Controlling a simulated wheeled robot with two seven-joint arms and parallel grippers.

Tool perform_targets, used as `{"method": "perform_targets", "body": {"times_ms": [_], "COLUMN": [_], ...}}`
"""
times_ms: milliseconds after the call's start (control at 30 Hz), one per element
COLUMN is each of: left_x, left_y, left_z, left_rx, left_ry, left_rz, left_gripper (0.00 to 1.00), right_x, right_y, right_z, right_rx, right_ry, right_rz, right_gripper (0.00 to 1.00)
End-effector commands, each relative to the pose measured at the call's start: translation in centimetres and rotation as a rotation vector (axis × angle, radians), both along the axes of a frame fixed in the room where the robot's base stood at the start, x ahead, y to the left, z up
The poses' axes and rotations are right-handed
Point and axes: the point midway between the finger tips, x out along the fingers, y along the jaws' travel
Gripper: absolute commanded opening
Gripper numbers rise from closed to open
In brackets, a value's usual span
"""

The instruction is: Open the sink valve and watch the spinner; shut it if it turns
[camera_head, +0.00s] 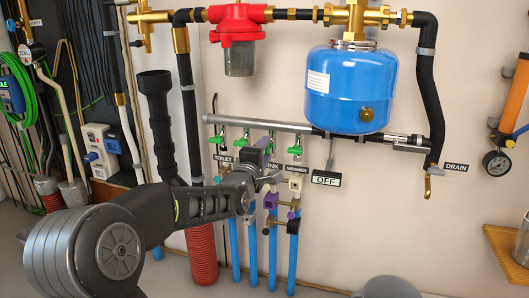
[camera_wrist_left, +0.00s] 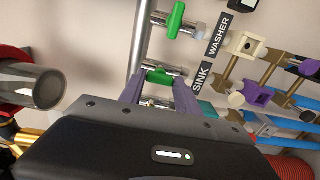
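The green sink valve handle (camera_wrist_left: 158,77) lies between the two fingers of my left gripper (camera_wrist_left: 160,88). It appears crosswise to the washer handle. I cannot tell whether the fingers press on it. In the head view my left gripper (camera_head: 264,157) is at the manifold and partly covers the sink valve and the SINK label (camera_head: 270,168). The SINK label also shows in the wrist view (camera_wrist_left: 202,77). A purple block (camera_wrist_left: 257,93) sits on the branch below that label; it also shows in the head view (camera_head: 271,201). I cannot make out a spinner. My right gripper is out of view.
The green toilet handle (camera_head: 217,139) and green washer handle (camera_head: 295,141) flank the sink valve. A blue tank (camera_head: 345,85) and red-topped filter (camera_head: 238,25) hang above. An OFF sign (camera_head: 326,180) is to the right. Blue pipes (camera_head: 293,262) run below.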

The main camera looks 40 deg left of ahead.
Motion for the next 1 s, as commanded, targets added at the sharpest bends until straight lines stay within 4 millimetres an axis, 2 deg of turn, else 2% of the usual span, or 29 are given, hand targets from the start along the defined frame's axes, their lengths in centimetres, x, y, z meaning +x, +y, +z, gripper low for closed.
{"method": "perform_targets", "body": {"times_ms": [33, 233, 567, 767, 1000], "left_x": [0.0, 0.0, -0.3, -2.3, -6.1], "left_y": [0.0, 0.0, -0.1, -0.8, -2.1], "left_z": [-0.1, 0.0, 0.1, 0.2, 0.3], "left_rx": [-0.001, 0.001, 0.002, 0.002, 0.002], "left_ry": [0.002, 0.001, 0.000, 0.001, 0.000], "left_rz": [-0.001, 0.000, 0.000, 0.000, 0.000], "left_gripper": [0.43, 0.59, 0.60, 0.60, 0.60], "right_x": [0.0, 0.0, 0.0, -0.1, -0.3], "right_y": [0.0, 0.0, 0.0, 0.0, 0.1], "right_z": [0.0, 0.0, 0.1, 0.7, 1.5], "right_rx": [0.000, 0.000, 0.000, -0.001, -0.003], "right_ry": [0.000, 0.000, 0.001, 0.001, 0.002], "right_rz": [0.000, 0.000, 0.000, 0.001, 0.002], "right_gripper": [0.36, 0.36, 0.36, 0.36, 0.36]}}
